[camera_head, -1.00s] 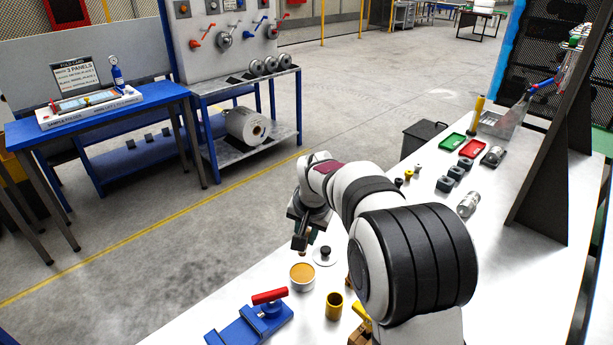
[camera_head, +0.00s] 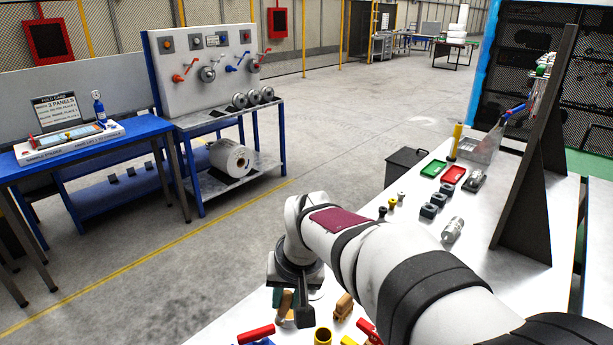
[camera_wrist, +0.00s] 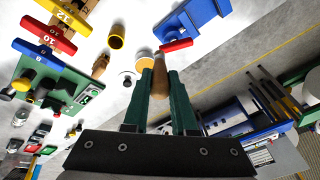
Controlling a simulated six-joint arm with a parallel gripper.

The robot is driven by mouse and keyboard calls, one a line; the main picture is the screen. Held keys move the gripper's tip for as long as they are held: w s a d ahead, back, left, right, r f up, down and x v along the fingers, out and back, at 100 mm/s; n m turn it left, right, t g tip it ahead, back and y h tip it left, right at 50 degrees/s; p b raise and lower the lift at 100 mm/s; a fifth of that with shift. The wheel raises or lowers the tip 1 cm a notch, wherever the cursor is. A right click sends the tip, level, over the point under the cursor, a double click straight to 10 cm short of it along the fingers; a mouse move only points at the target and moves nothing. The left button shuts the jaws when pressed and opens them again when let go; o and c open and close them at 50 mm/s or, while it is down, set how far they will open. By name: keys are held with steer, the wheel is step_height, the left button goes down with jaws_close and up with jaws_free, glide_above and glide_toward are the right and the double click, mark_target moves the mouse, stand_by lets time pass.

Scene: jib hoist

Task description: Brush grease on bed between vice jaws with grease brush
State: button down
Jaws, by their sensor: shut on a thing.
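My gripper (camera_head: 290,310) is shut on the wooden handle of the grease brush (camera_wrist: 160,76), which stands between the green fingers in the wrist view. Its bristles are hidden. The grease tin shows in the wrist view as a pale rim (camera_wrist: 144,60) just beyond the fingertips; in the head view my gripper covers it. The vice is blue (camera_wrist: 192,20) with a red handle (camera_wrist: 177,45); in the head view only the handle (camera_head: 256,334) and a little blue show at the bottom edge. The bed between its jaws cannot be made out.
A white lid with a dark knob (camera_wrist: 127,79) and a yellow cup (camera_wrist: 116,38) stand close to the tin. Red, yellow and blue bar-handled tools (camera_wrist: 48,34) stand by a green board (camera_wrist: 62,88). Trays (camera_head: 453,175) and small parts lie farther along the bench.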

steer(key=a+f, duration=0.3)
steer(key=a, duration=0.4)
steer(key=a+f, duration=0.3)
steer(key=a, duration=0.4)
steer(key=shift+s+f, duration=0.55)
steer(key=shift+f, duration=3.2)
steer(key=shift+s+d, duration=2.25)
steer(key=shift+s, duration=0.95)
steer(key=shift+w+a, duration=2.95)
steer(key=shift+s+d, duration=2.5)
steer(key=shift+s, duration=0.75)
step_height(320, 180, up, 8)
